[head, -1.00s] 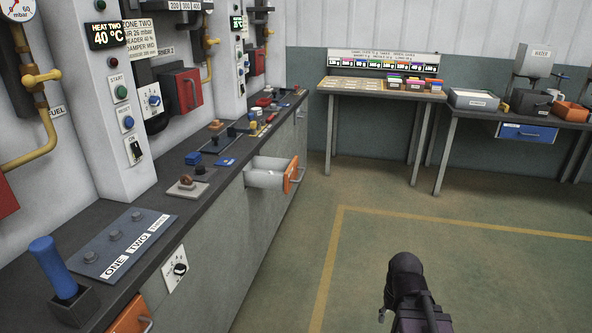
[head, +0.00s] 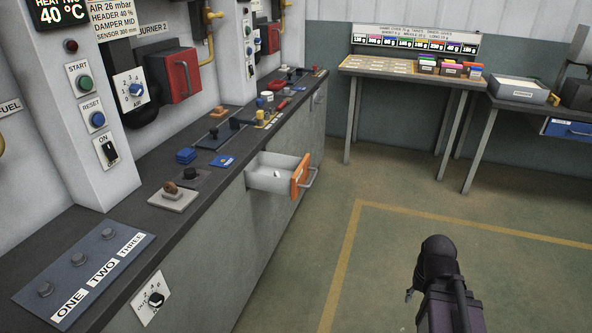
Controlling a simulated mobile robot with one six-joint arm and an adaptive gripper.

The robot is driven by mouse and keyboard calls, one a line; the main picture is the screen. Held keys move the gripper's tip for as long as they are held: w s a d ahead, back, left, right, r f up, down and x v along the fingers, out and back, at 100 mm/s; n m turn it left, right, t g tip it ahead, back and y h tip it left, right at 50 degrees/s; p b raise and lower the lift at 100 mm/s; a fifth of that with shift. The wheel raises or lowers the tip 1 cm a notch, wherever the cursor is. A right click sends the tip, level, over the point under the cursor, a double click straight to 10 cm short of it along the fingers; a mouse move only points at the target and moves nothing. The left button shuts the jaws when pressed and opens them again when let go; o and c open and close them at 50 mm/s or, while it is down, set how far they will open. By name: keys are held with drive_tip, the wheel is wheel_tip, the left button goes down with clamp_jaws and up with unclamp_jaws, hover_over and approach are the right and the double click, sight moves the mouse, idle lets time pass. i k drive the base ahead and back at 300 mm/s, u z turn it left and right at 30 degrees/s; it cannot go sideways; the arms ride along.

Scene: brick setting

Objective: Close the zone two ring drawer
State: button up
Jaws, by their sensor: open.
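One drawer stands open from the front of the long bench. It has a pale grey box (head: 268,181) and an orange front (head: 300,177) with a metal handle (head: 311,178) facing right. A small whitish thing (head: 277,174) shows inside; I cannot tell what it is. No zone label is readable on the drawer. A dark part of my arm (head: 440,270) shows at the lower right, well apart from the drawer, over the floor. My gripper's fingers are not in view.
A knob plate (head: 153,299) is on the bench front. A table (head: 400,72) stands at the back. The floor (head: 400,235) before the drawer is clear.

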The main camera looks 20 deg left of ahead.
sight(280, 172)
drive_tip(key=u, duration=0.45)
drive_tip(key=i, duration=0.9)
drive_tip(key=u, duration=0.4)
